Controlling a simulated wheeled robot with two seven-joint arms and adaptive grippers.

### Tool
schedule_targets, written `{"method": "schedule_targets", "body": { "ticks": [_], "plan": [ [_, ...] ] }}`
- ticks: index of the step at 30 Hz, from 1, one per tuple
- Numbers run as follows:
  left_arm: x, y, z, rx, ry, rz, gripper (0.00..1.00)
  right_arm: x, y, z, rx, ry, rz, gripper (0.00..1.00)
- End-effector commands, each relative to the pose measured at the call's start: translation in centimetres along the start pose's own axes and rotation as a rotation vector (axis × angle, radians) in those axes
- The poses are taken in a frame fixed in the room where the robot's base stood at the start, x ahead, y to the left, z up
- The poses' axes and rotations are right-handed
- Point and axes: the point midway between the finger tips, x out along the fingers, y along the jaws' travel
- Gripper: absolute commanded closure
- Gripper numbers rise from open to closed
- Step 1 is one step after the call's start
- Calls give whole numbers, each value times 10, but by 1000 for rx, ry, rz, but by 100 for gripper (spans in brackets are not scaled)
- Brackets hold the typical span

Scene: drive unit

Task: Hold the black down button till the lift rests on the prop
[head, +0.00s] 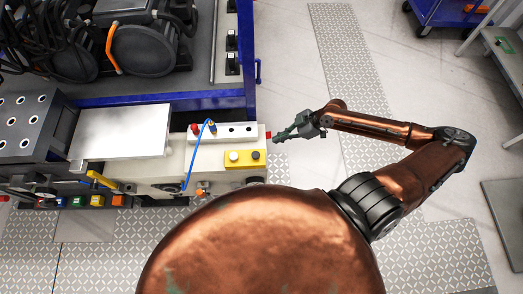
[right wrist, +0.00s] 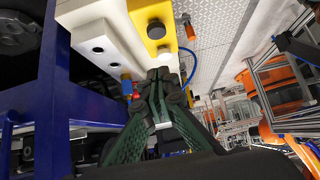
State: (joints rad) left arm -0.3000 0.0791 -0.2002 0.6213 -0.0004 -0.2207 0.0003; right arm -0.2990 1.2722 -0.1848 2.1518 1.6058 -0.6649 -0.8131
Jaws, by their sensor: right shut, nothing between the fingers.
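The yellow button box (head: 245,164) sits on the light machine top in the head view, with a white button (head: 234,156) on the left and the black button (head: 255,155) on the right. The black button also shows in the right wrist view (right wrist: 156,30), beyond the fingertips. My right gripper (head: 276,137) is shut and empty, to the right of the box and apart from the black button. Its fingers also show in the right wrist view (right wrist: 161,78). My left gripper is not in view. I cannot tell which parts are the lift and the prop.
A flat metal plate (head: 122,131) is at left. A blue frame (head: 170,99) stands behind. The floor to the right is mostly clear.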

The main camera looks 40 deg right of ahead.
Motion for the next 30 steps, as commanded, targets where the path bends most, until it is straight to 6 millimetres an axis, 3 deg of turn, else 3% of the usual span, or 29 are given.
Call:
{"method": "schedule_targets", "body": {
  "ticks": [10,14,28,30],
  "plan": [
    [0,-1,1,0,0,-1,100,1,0,0,1,1,0,100],
    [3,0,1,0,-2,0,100,11,0,0,1,3,-1,100],
    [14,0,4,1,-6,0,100,101,0,-1,2,4,-2,100],
    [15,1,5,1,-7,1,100,110,0,8,5,0,-1,100]
  ]
}}
